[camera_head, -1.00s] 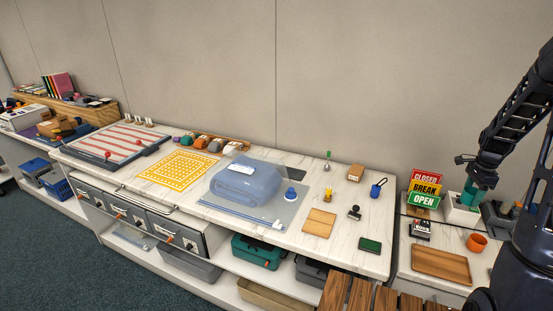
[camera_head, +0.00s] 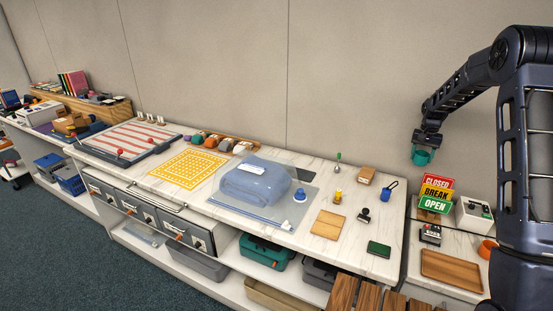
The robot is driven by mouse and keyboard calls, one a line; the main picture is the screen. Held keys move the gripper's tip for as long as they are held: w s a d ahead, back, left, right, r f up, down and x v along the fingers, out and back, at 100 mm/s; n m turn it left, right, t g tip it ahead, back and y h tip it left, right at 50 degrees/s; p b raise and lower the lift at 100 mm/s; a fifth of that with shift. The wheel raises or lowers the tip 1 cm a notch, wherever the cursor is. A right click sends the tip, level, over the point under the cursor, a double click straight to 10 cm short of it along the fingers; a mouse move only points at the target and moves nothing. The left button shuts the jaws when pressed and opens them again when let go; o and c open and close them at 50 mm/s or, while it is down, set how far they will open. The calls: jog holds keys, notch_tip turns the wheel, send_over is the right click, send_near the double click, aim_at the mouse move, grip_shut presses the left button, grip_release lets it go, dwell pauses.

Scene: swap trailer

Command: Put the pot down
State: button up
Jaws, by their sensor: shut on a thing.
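My gripper (camera_head: 425,140) is at the right of the head view, above the back right corner of the long counter. It is shut on a small teal pot (camera_head: 422,155), which hangs in the air below it near the wall. The pot looks upright and clear of the counter top (camera_head: 345,165). The fingers are dark and small here, so the exact hold on the pot is hard to make out.
A sign stack (camera_head: 435,194), a white box (camera_head: 473,214), an orange pot (camera_head: 487,249) and a wooden tray (camera_head: 452,271) stand on the right counter. A bagged blue bundle (camera_head: 255,182) lies mid-counter.

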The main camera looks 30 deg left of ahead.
jog(key=w+a+r+n, duration=0.1)
jog(key=a+r, duration=0.1)
jog(key=a, duration=1.3)
jog(key=a+r+n, duration=0.1)
jog(key=a+r, duration=0.1)
jog(key=a, duration=1.3)
notch_tip(320, 180, up, 3)
jog(key=n, duration=0.2)
send_over(306, 165)
notch_tip(306, 165, down, 20)
jog(key=shift+s+a+r, duration=0.1)
jog(key=shift+r, duration=0.05)
jog(key=o, duration=1)
notch_tip(306, 165, up, 12)
jog(key=shift+a, duration=0.1)
jog(key=shift+r, duration=0.1)
